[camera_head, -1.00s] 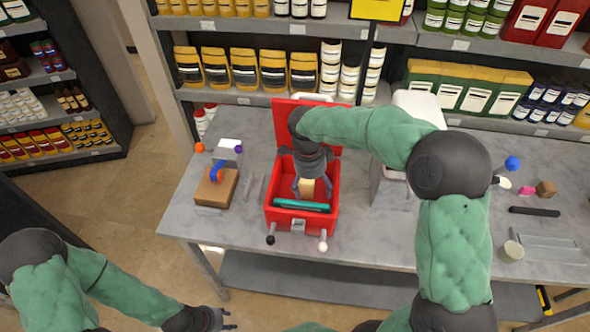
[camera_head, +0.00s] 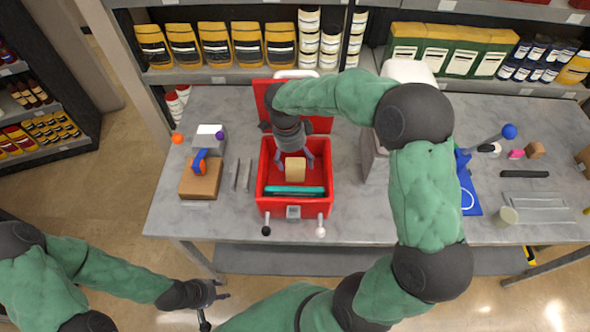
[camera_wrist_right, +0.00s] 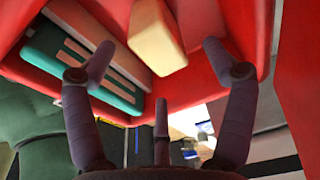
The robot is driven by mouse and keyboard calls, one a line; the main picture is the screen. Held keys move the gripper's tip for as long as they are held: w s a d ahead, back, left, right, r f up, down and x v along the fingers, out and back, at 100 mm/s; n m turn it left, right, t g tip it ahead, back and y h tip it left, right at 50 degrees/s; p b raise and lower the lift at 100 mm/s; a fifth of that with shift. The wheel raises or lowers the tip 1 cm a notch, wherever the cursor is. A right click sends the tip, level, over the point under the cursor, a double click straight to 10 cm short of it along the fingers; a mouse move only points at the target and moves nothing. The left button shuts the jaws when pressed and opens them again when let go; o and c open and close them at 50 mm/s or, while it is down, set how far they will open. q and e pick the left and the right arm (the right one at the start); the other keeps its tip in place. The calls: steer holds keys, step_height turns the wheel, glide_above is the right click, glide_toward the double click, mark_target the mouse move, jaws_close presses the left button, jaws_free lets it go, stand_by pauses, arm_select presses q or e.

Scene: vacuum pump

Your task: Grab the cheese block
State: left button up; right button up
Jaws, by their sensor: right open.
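The pale yellow cheese block (camera_head: 295,169) stands in the open red box (camera_head: 262,190) on the grey table. In the right wrist view the cheese block (camera_wrist_right: 157,35) is just beyond my fingers, at the top centre. My right gripper (camera_head: 294,160) reaches down into the box at the block's far side. In the right wrist view my right gripper (camera_wrist_right: 158,65) has its fingers spread wide, with nothing between them. A teal item (camera_head: 295,191) lies in the box in front of the block. My left gripper (camera_head: 222,292) hangs low in front of the table, and its opening is too small to judge.
A brown block with a blue-handled tool (camera_head: 201,165) stands left of the box. Shelves with jars line the back. The box walls surround my right gripper closely.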

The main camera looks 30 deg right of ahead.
mark_target(294, 164)
steer(key=shift+s+a+f+b, duration=0.1)
steer(key=shift+f+b, duration=0.1)
steer(key=shift+f, duration=1.1)
steer(key=shift+s+f+b, duration=0.1)
steer(key=shift+f+b, duration=0.05)
steer(key=shift+f, duration=1.15)
steer(key=c, duration=1.5)
